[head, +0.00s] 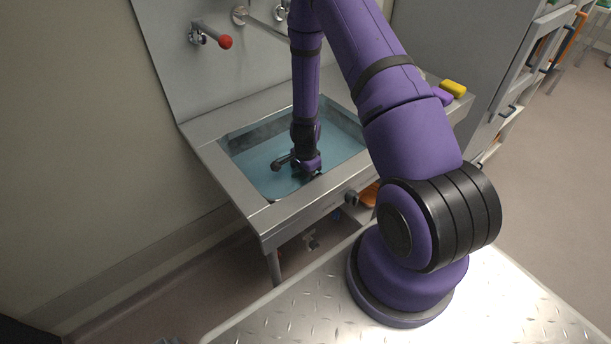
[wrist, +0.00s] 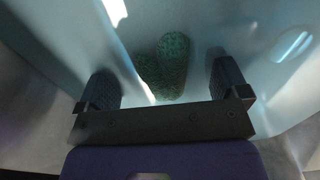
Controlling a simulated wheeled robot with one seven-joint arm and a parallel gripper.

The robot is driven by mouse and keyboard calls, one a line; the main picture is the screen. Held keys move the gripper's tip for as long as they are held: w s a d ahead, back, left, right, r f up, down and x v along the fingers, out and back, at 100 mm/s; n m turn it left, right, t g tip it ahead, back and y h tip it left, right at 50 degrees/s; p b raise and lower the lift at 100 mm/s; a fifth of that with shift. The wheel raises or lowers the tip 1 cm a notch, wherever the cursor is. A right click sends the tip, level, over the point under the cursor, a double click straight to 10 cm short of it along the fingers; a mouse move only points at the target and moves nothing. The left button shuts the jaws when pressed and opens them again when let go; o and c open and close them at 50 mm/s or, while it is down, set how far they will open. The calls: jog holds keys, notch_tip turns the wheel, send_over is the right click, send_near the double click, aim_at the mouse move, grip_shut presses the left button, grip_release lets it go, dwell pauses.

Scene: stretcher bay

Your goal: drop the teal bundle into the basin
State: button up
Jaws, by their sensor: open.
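The teal bundle (wrist: 174,66) shows in the wrist view as a mottled green, rounded, elongated shape low in the blue basin (wrist: 60,28). A similar darker shape shows just left of it; I cannot tell whether that is a reflection or part of it. My gripper (wrist: 165,72) is open, its two dark fingers apart on either side of the bundle, with clear gaps visible. In the head view my gripper (head: 298,170) reaches down into the basin (head: 258,162), toward its front wall. The bundle cannot be made out there.
The basin is set in a steel counter (head: 213,155) with a raised front edge. A red-knobbed tap (head: 225,42) juts from the back wall. A yellow block (head: 453,88) lies on the counter's right side. A grey cabinet (head: 450,40) stands behind right.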

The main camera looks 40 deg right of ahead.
jog(key=s+a+r+n+t, duration=0.1)
jog(key=a+r+n, duration=0.2)
jog(key=r, duration=1)
jog(key=s+a+r+n+t+y, duration=0.1)
jog(key=s+a+r+n, duration=0.15)
jog(key=r, duration=1.05)
jog(key=s+a+r+n+t, duration=0.1)
jog(key=a+r+n, duration=0.25)
jog(key=r, duration=1.05)
jog(key=s+a+r+n+t, duration=0.1)
jog(key=s+r+n, duration=0.3)
jog(key=s, duration=0.5)
jog(key=s+r+n+t+h, duration=0.1)
jog(key=s+r+n, duration=0.3)
jog(key=s+r, duration=0.5)
jog(key=shift+s+a+r+n, duration=0.3)
jog(key=shift+s+a, duration=0.05)
